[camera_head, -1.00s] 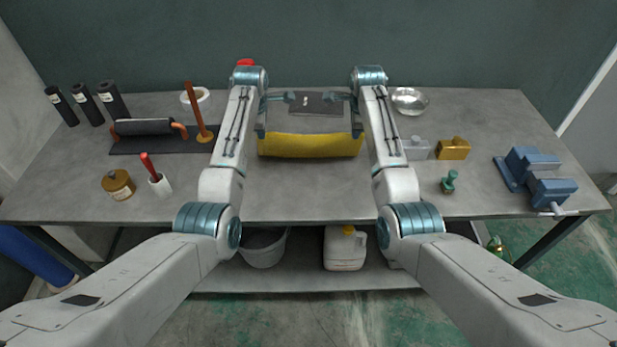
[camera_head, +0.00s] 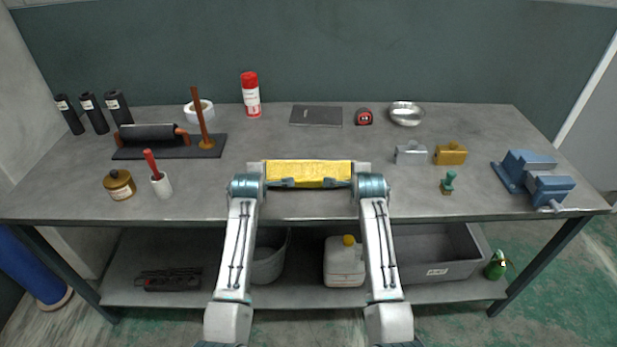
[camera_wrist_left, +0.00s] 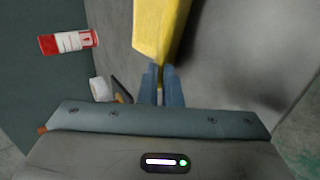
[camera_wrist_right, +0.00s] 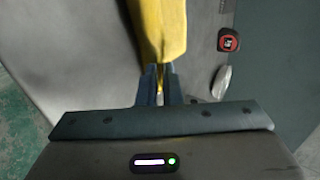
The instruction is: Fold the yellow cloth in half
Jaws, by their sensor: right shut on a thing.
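The yellow cloth (camera_head: 308,170) shows in the head view as a narrow band at the front middle of the bench, between my two grippers. My left gripper (camera_head: 288,183) is at its left end, with its fingers close together at the cloth's edge; the cloth also shows in the left wrist view (camera_wrist_left: 160,25). My right gripper (camera_head: 334,182) is shut on its right end, and yellow shows between the fingers in the right wrist view (camera_wrist_right: 160,78). The cloth's underside and any fold line are hidden.
A red-capped can (camera_head: 251,96), a dark flat plate (camera_head: 316,115), a tape measure (camera_head: 364,117) and a metal bowl (camera_head: 406,113) stand behind. Small blocks (camera_head: 450,153) and a blue vise (camera_head: 535,180) are right; a jar (camera_head: 119,184) and cup (camera_head: 161,185) are left. Bench between is clear.

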